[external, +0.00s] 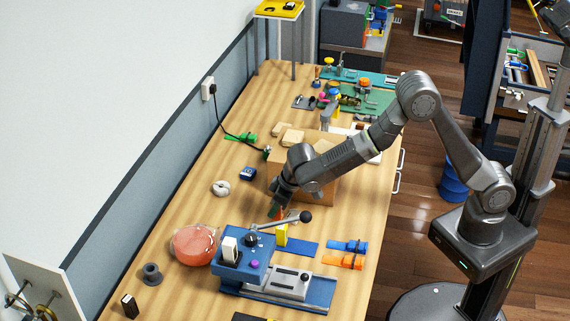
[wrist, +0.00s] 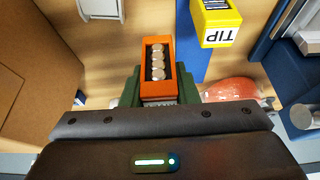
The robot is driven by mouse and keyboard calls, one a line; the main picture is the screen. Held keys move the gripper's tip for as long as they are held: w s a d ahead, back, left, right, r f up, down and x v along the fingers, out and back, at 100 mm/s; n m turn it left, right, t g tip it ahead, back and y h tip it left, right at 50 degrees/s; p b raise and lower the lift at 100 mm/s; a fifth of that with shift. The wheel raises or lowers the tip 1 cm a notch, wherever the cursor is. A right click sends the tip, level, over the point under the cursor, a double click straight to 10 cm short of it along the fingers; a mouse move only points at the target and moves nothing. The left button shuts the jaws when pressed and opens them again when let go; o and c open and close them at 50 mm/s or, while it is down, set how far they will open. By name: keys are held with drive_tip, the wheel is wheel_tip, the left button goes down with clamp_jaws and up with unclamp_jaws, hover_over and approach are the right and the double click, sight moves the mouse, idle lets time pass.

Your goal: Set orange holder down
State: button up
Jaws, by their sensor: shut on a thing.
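The orange holder (wrist: 158,73) is a narrow open box with several silver round pieces in a row inside. My gripper (wrist: 158,92) is shut on it, with a green finger on either side. In the external view my gripper (external: 279,212) points down over the table, beside the yellow holder. Only a small orange patch shows there, so I cannot tell whether the orange holder touches the table. The yellow holder (wrist: 218,22), marked TIP, stands on a blue strip (wrist: 194,58) right of the orange holder in the wrist view; the yellow holder also shows externally (external: 281,236).
A blue machine (external: 245,265) with a black-knobbed lever stands near my gripper. A cardboard box (external: 316,188) is behind it. A round flask of red liquid (external: 194,245) is at left. Blue and orange clamps (external: 346,262) lie at right. Bare wood (external: 215,210) lies left of my gripper.

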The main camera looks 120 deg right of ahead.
sight(276, 217)
wheel_tip(276, 217, down, 5)
drive_tip(key=shift+r+p, duration=0.2)
drive_tip(key=shift+p, duration=0.25)
drive_tip(key=shift+f, duration=0.1)
drive_tip(key=shift+f, duration=0.15)
drive_tip(key=shift+f+b, duration=0.15)
drive_tip(key=shift+b, duration=0.2)
drive_tip(key=o, duration=0.8)
drive_tip(key=shift+c, duration=0.2)
drive_tip(key=shift+r, duration=0.5)
drive_tip(key=shift+o, duration=0.2)
drive_tip(key=b+v, duration=0.1)
drive_tip(key=v, duration=1)
drive_tip(key=shift+s+a+r, duration=0.15)
drive_tip(key=shift+r, duration=0.05)
